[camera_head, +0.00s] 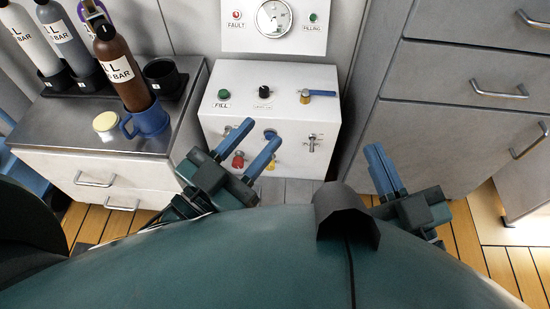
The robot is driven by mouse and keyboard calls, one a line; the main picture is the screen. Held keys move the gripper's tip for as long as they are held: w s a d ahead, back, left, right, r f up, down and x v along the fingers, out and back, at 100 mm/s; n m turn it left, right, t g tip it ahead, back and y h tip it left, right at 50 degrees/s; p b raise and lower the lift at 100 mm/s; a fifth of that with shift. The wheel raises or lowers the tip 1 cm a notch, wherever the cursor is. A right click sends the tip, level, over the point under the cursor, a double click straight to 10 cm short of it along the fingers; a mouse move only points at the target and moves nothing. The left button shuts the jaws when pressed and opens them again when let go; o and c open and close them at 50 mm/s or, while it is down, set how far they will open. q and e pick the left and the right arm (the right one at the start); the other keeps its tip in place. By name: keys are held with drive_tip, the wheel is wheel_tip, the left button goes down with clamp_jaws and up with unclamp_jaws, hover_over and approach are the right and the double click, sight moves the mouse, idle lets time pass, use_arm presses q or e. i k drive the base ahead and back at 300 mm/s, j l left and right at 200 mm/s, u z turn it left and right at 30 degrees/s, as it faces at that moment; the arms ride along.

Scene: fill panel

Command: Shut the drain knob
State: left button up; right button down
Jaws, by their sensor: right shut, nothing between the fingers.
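The white fill panel box (218,75) stands at the centre back. Low on its front face are a red knob (238,160), a small yellow-orange knob (271,166) and a metal tap handle (312,140). No readable label shows which of these is the drain knob. My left gripper (263,132) is open and empty, its blue fingers in front of the panel and partly covering the front face. Whether it touches the panel I cannot tell. My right gripper (375,148) is shut and empty, right of the panel, in front of the grey drawers.
The panel top carries a green button (224,94), a black knob (265,92) and a blue-handled brass valve (306,95). A gauge (273,18) is above. On the left cabinet (95,152) stand several bottles and a blue mug (147,120). Grey drawers (440,128) bound the right.

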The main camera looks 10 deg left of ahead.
sight(238, 163)
drive_tip(key=j+z, duration=0.15)
drive_tip(key=z, duration=1.55)
drive_tip(key=k+j+z, duration=0.1)
drive_tip(key=k, duration=0.35)
drive_tip(key=k+j, duration=0.3)
drive_tip(key=k, duration=0.15)
drive_tip(key=j, duration=0.6)
drive_tip(key=i+z, duration=0.05)
